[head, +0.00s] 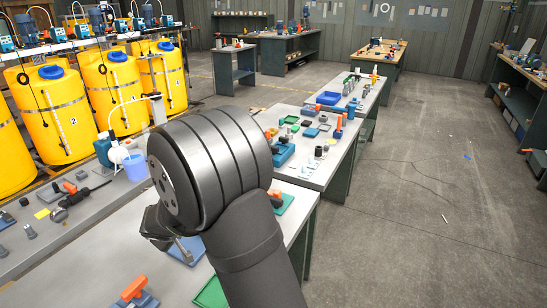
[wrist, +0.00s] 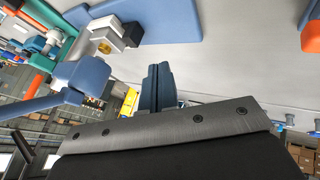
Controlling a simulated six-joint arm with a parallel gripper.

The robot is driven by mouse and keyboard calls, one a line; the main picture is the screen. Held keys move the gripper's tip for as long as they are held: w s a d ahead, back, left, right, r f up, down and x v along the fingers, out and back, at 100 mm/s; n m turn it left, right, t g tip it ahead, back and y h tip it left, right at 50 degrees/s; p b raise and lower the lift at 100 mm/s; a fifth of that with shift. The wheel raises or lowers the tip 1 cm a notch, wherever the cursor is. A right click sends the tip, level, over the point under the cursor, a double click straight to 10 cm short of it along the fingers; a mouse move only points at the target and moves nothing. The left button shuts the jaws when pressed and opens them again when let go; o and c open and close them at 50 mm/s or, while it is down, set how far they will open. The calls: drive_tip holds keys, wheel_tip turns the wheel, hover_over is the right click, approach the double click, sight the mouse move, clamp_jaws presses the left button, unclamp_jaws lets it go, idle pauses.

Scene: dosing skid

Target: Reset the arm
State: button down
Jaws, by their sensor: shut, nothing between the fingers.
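My arm fills the middle of the head view, its rounded wrist joint high over the near grey bench (head: 155,235). My gripper (head: 186,252) hangs partly hidden below and left of that joint. In the wrist view my gripper (wrist: 158,82) shows its two dark blue fingers pressed together with nothing between them. A blue panel (wrist: 180,22) lies beyond the fingertips in the wrist view, apart from them as far as I can tell.
An orange-handled blue part (head: 135,290) and a green tray (head: 211,292) lie on the near bench. A blue cup (head: 135,166) stands by the left edge. Yellow tanks (head: 108,88) line the left. A bench with small parts (head: 310,178) stands ahead. The floor (head: 430,190) at right is open.

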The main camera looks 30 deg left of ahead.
drive_tip(key=shift+f, duration=0.1)
drive_tip(key=x, duration=0.9)
drive_tip(key=shift+w+f, duration=0.1)
drive_tip(key=shift+w, duration=0.2)
drive_tip(key=w, duration=0.4)
drive_tip(key=shift+w+a+f, duration=0.15)
drive_tip(key=shift+f, duration=0.1)
drive_tip(key=s, duration=0.2)
drive_tip(key=shift+s+a, duration=0.1)
drive_tip(key=shift+s, duration=0.6)
